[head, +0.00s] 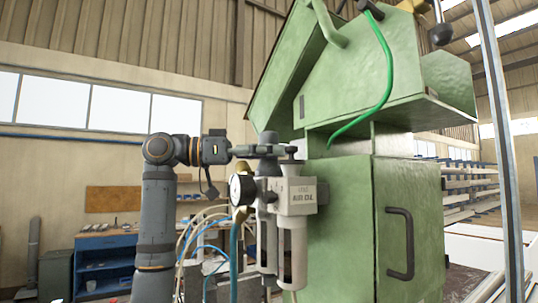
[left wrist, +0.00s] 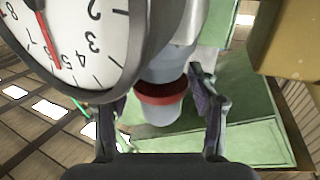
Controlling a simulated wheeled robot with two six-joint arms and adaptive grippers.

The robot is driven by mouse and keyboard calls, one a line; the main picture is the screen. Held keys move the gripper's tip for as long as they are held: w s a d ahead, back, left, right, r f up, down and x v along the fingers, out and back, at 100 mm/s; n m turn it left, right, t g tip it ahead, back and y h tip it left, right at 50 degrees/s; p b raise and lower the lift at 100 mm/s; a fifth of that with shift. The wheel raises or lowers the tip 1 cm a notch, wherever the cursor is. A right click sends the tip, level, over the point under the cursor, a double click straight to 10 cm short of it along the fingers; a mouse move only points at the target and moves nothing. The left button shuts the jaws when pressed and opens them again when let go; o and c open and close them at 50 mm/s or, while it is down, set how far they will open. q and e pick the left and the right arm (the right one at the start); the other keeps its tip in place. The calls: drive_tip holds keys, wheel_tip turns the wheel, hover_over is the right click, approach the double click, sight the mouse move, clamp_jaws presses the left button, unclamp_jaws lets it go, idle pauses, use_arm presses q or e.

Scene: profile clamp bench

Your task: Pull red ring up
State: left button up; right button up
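The red ring (left wrist: 163,93) shows in the left wrist view as a band around a grey round knob (left wrist: 160,112) of the air unit. In the head view the ring cannot be made out. My left gripper (left wrist: 159,100) is open, with one finger on each side of the knob and ring. Its left finger is partly hidden by the pressure gauge; I cannot tell whether either finger touches the knob. In the head view my left gripper (head: 268,151) is at the top of the grey air unit (head: 296,196). My right gripper is not in view.
The pressure gauge (head: 241,188) sticks out at the unit's left and also fills the upper left of the left wrist view (left wrist: 75,40). A large green machine (head: 343,230) stands right behind the unit. Hoses (head: 213,248) hang below, and a blue workbench (head: 105,262) stands behind.

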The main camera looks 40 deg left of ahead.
use_arm(q)
drive_tip(key=shift+f, duration=0.1)
drive_tip(key=v, duration=1.2)
idle(0.4)
